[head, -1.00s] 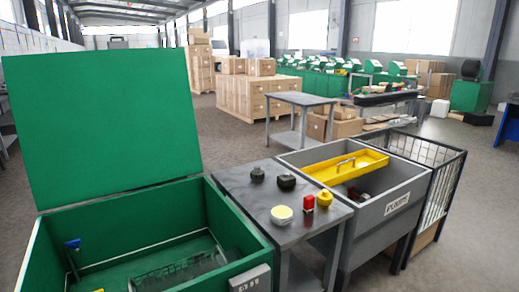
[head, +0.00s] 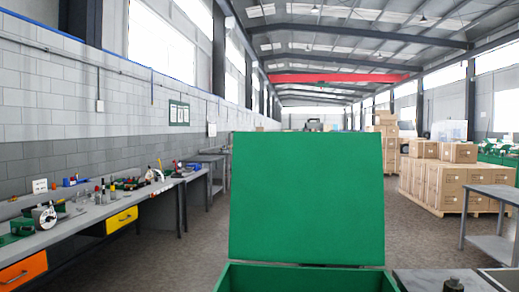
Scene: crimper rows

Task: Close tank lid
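The green tank lid (head: 307,197) stands open, nearly upright, at the back edge of the green tank. Only the tank's upper rim (head: 305,265) and a strip of its inside show at the bottom of the head view. The lower part of the tank and its contents are out of the picture. Neither of my grippers shows in the head view.
A long grey workbench (head: 100,215) with tools and a yellow drawer (head: 122,219) runs along the left wall. A grey table (head: 440,280) with a dark knob stands right of the tank. Boxes on pallets (head: 445,183) stand back right. Floor left of the tank is clear.

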